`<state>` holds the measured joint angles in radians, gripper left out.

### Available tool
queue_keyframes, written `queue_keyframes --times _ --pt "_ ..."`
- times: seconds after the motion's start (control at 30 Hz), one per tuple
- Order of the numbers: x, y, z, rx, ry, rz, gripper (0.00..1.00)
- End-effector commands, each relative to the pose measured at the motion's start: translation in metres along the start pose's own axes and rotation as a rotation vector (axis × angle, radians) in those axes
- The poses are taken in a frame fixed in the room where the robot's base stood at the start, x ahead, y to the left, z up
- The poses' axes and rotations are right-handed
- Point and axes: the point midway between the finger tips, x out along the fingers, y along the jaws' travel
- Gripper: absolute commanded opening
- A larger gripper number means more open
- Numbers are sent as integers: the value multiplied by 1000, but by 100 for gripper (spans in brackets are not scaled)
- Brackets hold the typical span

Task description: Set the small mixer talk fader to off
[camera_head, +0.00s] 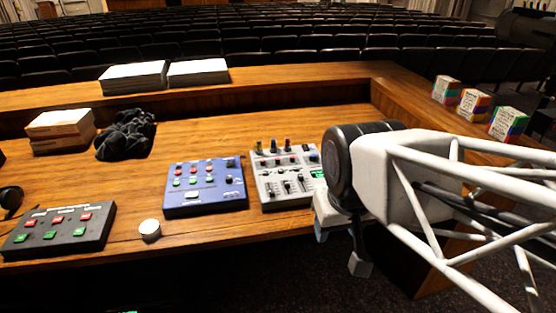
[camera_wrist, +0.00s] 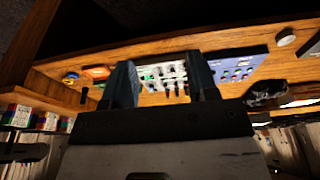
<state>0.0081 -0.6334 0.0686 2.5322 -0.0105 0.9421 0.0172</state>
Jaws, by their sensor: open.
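The small mixer (camera_head: 285,176) is a light grey box on the wooden desk, with coloured knobs along its back, several black faders on its lower half and a green patch at its right. The labels are too small to read, so I cannot tell which fader is talk. My gripper (camera_head: 340,248) is at the mixer's front right, beyond the desk's near edge, apart from the mixer. In the wrist view my gripper (camera_wrist: 164,82) has its two dark fingers spread with nothing between them. The mixer (camera_wrist: 168,74) shows beyond them in the gap, partly hidden.
A blue control box (camera_head: 204,187) stands left of the mixer. A black button box (camera_head: 58,232), a round white-topped object (camera_head: 150,229) and a dark crumpled cloth (camera_head: 126,135) lie farther left. In the wrist view, small yellow (camera_wrist: 71,77) and orange (camera_wrist: 97,72) objects lie beside the mixer.

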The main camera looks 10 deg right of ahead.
Motion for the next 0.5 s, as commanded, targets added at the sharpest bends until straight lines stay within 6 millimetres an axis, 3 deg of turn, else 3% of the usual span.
queue_keyframes --times 0.5 --pt "0 0 -8 28 -4 0 53"
